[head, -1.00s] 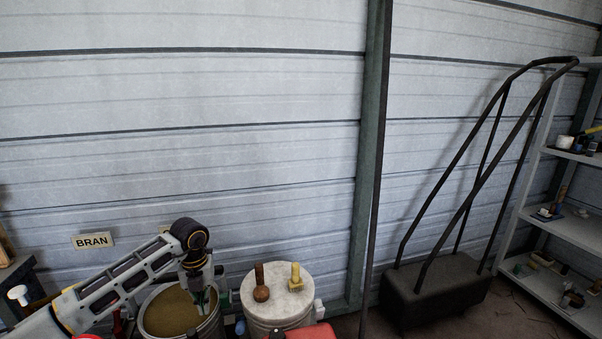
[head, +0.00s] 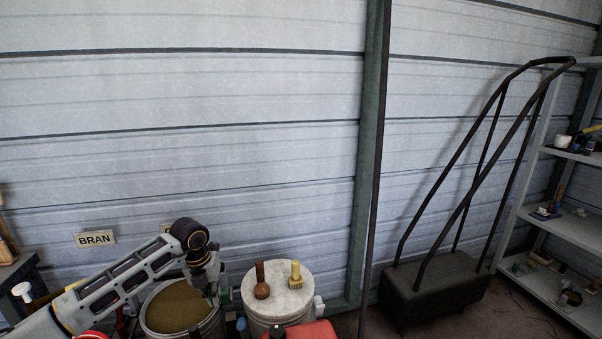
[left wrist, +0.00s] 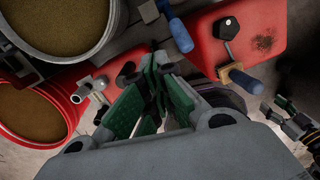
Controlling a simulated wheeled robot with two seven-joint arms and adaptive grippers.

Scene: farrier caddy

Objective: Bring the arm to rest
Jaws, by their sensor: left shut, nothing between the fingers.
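My left arm (head: 120,285) comes in from the left in the head view. Its gripper (head: 214,290) hangs down at the right rim of a grey bucket of brown feed (head: 172,308). In the left wrist view my left gripper (left wrist: 156,78), with green finger pads, is shut and empty above the red caddy (left wrist: 200,40). Another gripper with green pads, apparently my right one (left wrist: 291,112), shows partly at the right edge. Whether it is open or shut is unclear.
A pale round lid (head: 288,291) bears two knobbed tools, one brown (head: 261,284), one yellow (head: 295,274). The red caddy (head: 310,331) shows at the bottom. Blue-handled tools (left wrist: 180,34) lie on it. A black trolley (head: 436,285) and grey shelf (head: 570,230) stand right.

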